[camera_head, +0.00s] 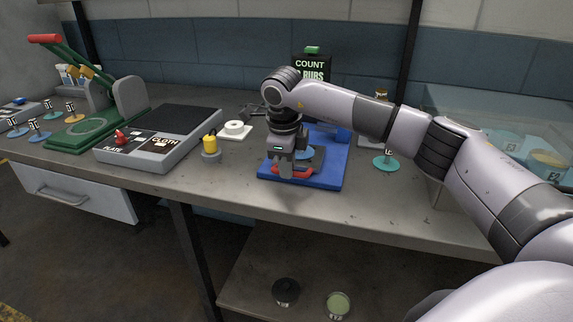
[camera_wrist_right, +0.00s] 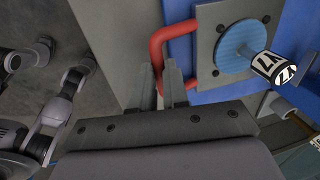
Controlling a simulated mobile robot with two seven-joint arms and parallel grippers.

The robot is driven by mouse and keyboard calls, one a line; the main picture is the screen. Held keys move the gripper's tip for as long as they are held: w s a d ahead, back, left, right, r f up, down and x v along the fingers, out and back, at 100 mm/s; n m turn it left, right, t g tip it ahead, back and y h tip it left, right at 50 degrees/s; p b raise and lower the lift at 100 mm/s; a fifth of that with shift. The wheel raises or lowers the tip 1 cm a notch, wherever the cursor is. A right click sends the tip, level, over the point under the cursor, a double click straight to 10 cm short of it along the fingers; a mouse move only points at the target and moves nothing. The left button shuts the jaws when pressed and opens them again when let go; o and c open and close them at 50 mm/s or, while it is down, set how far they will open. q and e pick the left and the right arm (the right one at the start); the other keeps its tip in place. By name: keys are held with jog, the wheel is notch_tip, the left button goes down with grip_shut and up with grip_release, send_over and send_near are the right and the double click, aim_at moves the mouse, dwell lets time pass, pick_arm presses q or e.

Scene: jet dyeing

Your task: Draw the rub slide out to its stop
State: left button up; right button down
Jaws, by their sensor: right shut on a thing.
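The rub slide is a grey plate (camera_wrist_right: 232,50) on a blue base (camera_head: 325,170), with a red U-shaped handle (camera_wrist_right: 160,42) at its front edge. A blue disc (camera_wrist_right: 238,48) with a peg marked in black and white (camera_wrist_right: 273,67) sits on the plate. My right gripper (camera_head: 291,173) points down at the front of the blue base, shut on the red handle. In the right wrist view its fingers (camera_wrist_right: 173,82) are at the handle's bar. The gripper hides part of the slide in the head view.
A black "COUNT RUBS" sign (camera_head: 312,68) stands behind. A teal disc with a peg (camera_head: 385,162) is at right. The bench front (camera_head: 330,205) is clear.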

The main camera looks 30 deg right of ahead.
jog(key=shift+s+a, duration=0.1)
jog(key=shift+a, duration=0.15)
jog(key=c, duration=1.1)
grip_release()
jog(key=r, duration=0.4)
jog(key=s+a+r, duration=0.1)
jog(key=r, duration=0.2)
jog(key=shift+b, duration=0.35)
